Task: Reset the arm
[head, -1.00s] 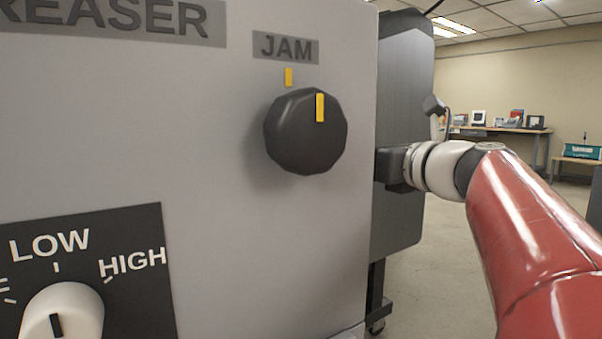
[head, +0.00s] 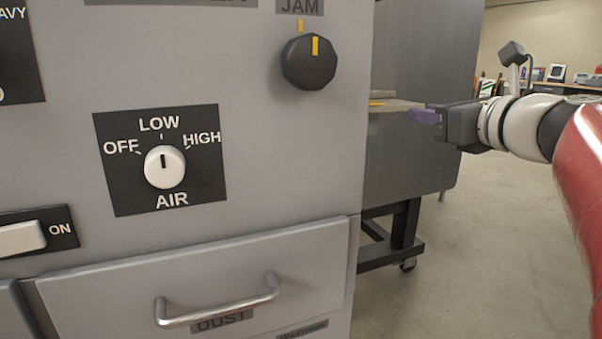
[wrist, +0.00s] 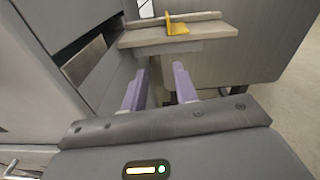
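My gripper (head: 424,114) is at the right side of the grey machine in the head view, beside a small shelf (head: 395,104) on the machine's side. In the wrist view its two purple fingers (wrist: 158,88) are spread apart with nothing between them. Beyond the fingertips, the shelf (wrist: 213,34) carries a yellow bracket (wrist: 177,22) and a rod-like bar. My red and white arm comes in from the right of the head view.
The machine front has the black JAM knob (head: 309,61), the white AIR knob (head: 165,167) pointing at LOW, and a drawer with a metal handle (head: 220,300). A wheeled stand (head: 395,240) is under the machine's side. Open floor lies to the right.

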